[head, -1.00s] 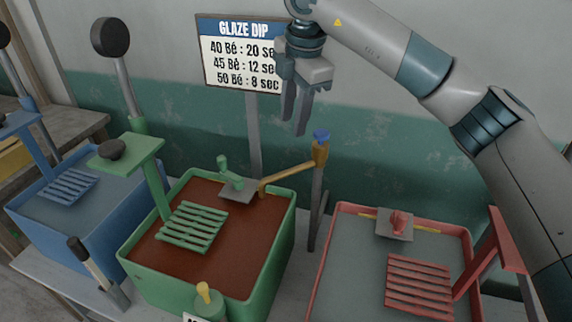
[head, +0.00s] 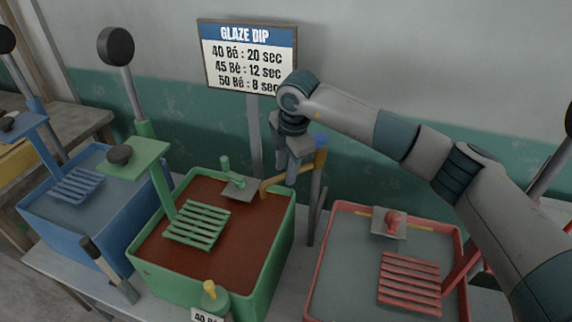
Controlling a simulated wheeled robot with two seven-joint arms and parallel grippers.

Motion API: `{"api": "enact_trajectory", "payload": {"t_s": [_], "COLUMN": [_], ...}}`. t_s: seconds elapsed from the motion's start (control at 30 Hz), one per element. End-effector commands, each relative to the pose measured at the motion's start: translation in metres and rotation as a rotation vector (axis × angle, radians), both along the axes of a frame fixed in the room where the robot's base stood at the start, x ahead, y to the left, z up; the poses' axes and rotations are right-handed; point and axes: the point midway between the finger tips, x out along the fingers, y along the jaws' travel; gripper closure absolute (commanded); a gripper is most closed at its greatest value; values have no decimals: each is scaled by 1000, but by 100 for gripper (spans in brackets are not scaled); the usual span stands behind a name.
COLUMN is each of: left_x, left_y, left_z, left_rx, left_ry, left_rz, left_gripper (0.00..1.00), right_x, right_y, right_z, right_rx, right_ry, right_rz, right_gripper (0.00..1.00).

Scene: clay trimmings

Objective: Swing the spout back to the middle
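The orange spout (head: 274,186) hangs from a post with a blue cap (head: 321,139), between the green tank (head: 272,259) and the red tank (head: 316,268). The spout points left, its outlet end over the back right corner of the green tank. My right gripper (head: 291,176) points down at the spout, close to the post, and covers part of its length. Its fingers overlap the spout in the picture; whether they touch it or have closed on it is not clear. My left gripper is out of view.
The green tank holds brown glaze and a slatted rack (head: 197,225). A blue tank (head: 82,221) stands left. A glaze dip sign (head: 247,56) rises behind. A tall lever with a black knob (head: 116,46) stands at the back left.

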Motion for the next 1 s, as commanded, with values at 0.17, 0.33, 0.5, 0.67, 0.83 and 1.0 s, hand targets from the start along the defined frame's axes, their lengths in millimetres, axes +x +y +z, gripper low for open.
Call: {"api": "enact_trajectory", "payload": {"t_s": [0.17,0.33,0.5,0.67,0.83,1.0], "left_x": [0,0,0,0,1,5], "left_y": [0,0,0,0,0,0], "left_z": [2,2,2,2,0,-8], "left_rx": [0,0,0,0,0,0], "left_ry": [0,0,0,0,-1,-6], "left_rz": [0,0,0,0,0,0], "left_gripper": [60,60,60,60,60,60], "right_x": [1,1,1,1,3,11], "right_y": [1,1,1,0,-1,-9], "right_z": [-6,-6,-6,-6,-6,-9], "right_rx": [1,1,1,1,0,1], "right_ry": [-1,-1,-1,-1,-1,-2], "right_rz": [0,0,0,0,2,16], "right_gripper": [68,68,89,100,100,100]}}
